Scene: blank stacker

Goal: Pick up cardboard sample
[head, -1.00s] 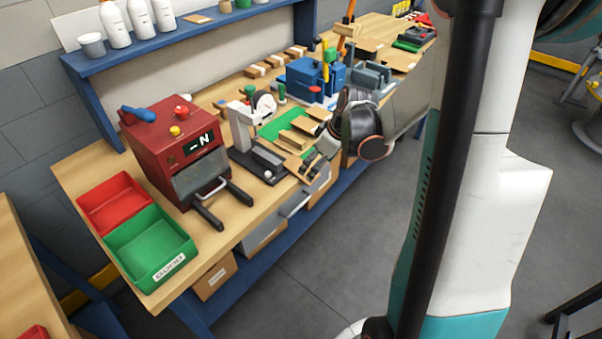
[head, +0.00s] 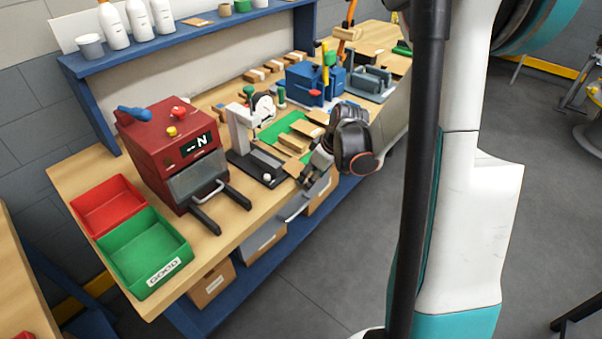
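My gripper (head: 308,173), grey and small in the head view, is at the front edge of the workbench, below my dark wrist. A flat brown cardboard piece (head: 294,169) shows right at its fingertips, beside the black base of the white dial gauge. The fingers are too small to show whether they are closed on it. More cardboard samples (head: 293,141) lie on and around the green mat (head: 273,130), just behind the gripper.
The dial gauge (head: 240,130) and the red tester (head: 172,150) stand left of the gripper. A green bin (head: 148,275) and a red bin (head: 108,212) sit at the bench's left end. A blue press (head: 303,82) stands behind.

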